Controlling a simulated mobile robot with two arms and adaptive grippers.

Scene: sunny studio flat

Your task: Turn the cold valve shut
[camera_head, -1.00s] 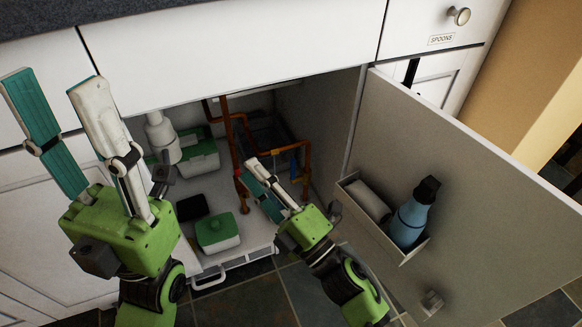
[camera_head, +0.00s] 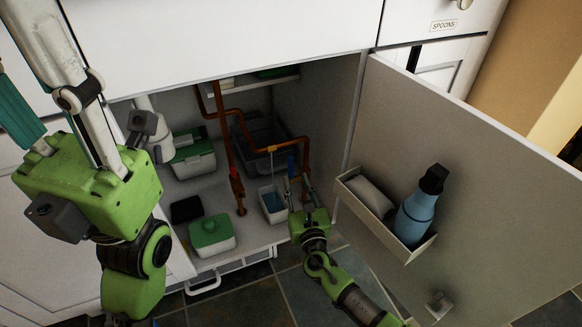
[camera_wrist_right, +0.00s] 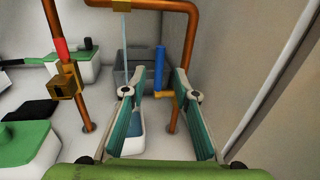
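The cold valve's blue handle (camera_head: 291,163) stands upright beside the right-hand copper pipe under the sink. In the right wrist view the blue handle (camera_wrist_right: 160,68) shows between my right gripper's fingers, with a brass stub below it. My right gripper (camera_head: 298,181) is open, its teal pads (camera_wrist_right: 160,82) on either side of the handle with gaps; I cannot tell whether the handle lies between the tips or beyond them. A thin stream of water (camera_wrist_right: 125,50) falls from the pipe's brass joint into a white tub (camera_wrist_right: 126,147). My left gripper (camera_head: 35,75) is open and empty at upper left, its tips partly cut off.
A red-handled valve (camera_wrist_right: 61,50) sits on the left pipe. Green-lidded boxes (camera_head: 212,233) and a black item (camera_head: 186,209) lie on the cabinet floor. The open door (camera_head: 470,190) at right carries a rack with a blue bottle (camera_head: 415,215).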

